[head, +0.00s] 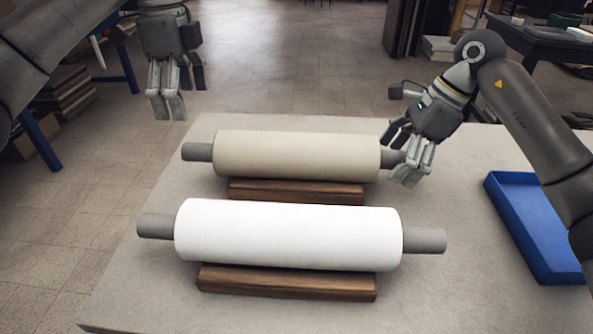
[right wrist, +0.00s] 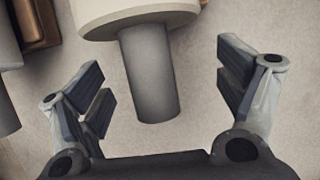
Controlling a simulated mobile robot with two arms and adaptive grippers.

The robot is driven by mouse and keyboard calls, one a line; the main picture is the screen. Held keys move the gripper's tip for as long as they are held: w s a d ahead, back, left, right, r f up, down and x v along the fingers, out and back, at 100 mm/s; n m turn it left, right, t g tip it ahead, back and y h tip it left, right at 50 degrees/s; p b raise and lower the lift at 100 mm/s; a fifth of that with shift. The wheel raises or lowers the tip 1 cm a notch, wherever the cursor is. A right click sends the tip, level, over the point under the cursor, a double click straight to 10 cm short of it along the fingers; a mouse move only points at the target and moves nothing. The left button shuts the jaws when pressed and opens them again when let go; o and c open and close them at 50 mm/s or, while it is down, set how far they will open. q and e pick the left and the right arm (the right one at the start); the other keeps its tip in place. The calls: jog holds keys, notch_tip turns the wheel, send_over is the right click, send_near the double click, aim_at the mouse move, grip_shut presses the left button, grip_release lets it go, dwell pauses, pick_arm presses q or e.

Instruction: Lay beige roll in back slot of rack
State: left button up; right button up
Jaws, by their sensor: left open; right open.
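The beige roll (head: 298,156) has grey core ends and lies crosswise over a dark wooden block (head: 295,191) at the table's back. My right gripper (head: 404,160) is open at the roll's right core end. In the right wrist view, that grey core end (right wrist: 150,75) shows between the spread fingers (right wrist: 158,85), with no clear contact. The beige roll's end (right wrist: 135,17) is at the top there. My left gripper (head: 167,105) is open and empty, raised beyond the table's back left corner. I cannot tell whether the wooden blocks are the rack; no back slot is distinct.
A white roll (head: 288,234) with grey core ends lies in front over another wooden block (head: 287,283). A blue tray (head: 530,225) is at the table's right. The table (head: 135,285) is bare at front left.

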jog(key=v, duration=1.2)
pick_arm(q)
jog(key=shift+r, duration=0.1)
pick_arm(e)
jog(key=shift+a, duration=0.1)
